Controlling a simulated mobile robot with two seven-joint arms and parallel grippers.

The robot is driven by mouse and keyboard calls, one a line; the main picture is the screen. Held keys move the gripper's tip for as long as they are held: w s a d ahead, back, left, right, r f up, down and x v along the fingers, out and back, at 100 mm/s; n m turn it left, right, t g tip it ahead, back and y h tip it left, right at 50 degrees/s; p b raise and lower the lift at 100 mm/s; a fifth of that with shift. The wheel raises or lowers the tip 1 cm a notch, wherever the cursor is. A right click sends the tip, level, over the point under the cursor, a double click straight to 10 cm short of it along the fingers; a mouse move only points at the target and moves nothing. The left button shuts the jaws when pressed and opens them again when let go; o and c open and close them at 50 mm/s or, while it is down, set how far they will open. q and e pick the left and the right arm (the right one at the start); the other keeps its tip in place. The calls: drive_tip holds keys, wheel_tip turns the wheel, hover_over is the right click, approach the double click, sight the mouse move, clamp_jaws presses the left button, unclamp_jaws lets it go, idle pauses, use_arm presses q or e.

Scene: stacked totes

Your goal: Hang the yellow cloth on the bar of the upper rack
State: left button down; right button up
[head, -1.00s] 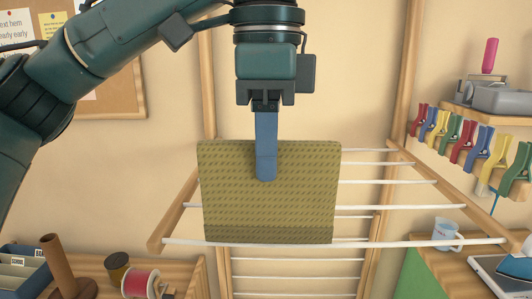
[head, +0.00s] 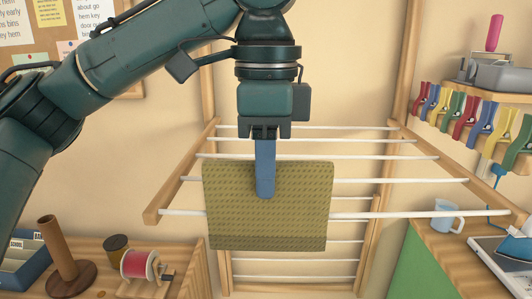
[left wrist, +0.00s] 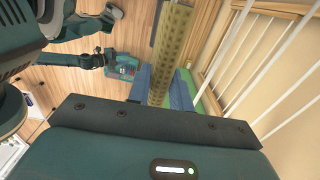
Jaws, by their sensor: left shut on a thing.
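The yellow cloth (head: 268,225) is an olive-yellow patterned sheet hanging flat. My left gripper (head: 265,192) points down and is shut on its upper middle with blue fingers. The cloth also shows edge-on in the left wrist view (left wrist: 172,45), between the blue fingers (left wrist: 163,92). The upper rack (head: 152,214) has wooden side rails and several white bars. The cloth hides the middle of the front bar (head: 390,214), with its top edge above that bar and its bottom edge below. I cannot tell whether they touch. My right gripper is not in view.
Several coloured clips (head: 467,118) hang from a shelf at the right. A blue-white mug (head: 446,217) and an iron (head: 515,251) stand at the right. A red spool (head: 140,265) and a wooden peg stand (head: 62,255) are at the lower left. More bars show below.

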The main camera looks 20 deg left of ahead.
sight(266, 211)
use_arm(q)
drive_tip(key=shift+f+b, duration=0.5)
drive_tip(key=shift+f, duration=2.15)
drive_tip(key=shift+f+b, duration=0.35)
drive_tip(key=shift+f, duration=0.05)
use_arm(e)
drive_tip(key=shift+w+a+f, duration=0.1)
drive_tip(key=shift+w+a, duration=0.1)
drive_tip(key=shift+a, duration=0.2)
use_arm(q)
drive_tip(key=c, duration=1.2)
unclamp_jaws()
drive_tip(key=shift+o, duration=0.2)
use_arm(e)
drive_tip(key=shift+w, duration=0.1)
